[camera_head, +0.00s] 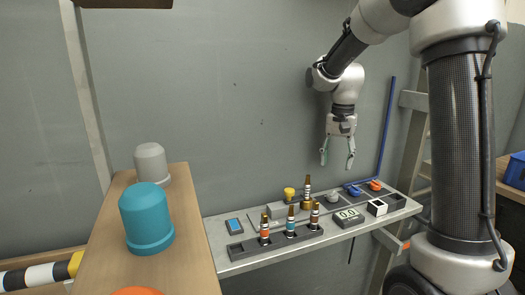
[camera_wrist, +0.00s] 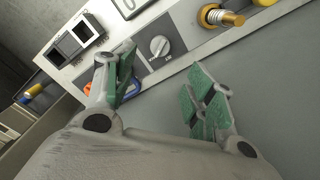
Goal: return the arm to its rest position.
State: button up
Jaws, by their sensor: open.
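My gripper (camera_head: 337,157) hangs from my arm above the back right part of a narrow grey shelf (camera_head: 234,262), fingers pointing down. In the wrist view my gripper (camera_wrist: 163,98) shows its green-padded fingers spread wide apart with nothing between them. It is clear of everything on the shelf. My arm reaches out from the upper right in the head view, bent downward at the wrist.
The shelf holds several banded nozzles (camera_head: 291,221), a brass fitting (camera_head: 307,193), a grey knob (camera_head: 333,197), a display (camera_head: 348,217) and a blue handle (camera_head: 352,190). A wooden surface (camera_head: 190,215) with a teal cap (camera_head: 147,217) stands left. A grey wall is behind.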

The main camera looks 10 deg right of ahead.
jog(key=s+r+n+t, duration=0.2)
jog(key=s+n, duration=0.1)
jog(key=s, duration=1)
jog(key=s+r+n+t, duration=0.2)
jog(key=s+r+n, duration=0.1)
jog(key=s, duration=1.1)
jog(key=shift+d+r+n, duration=0.15)
jog(key=shift+r+n, duration=0.15)
jog(key=shift+n, duration=0.5)
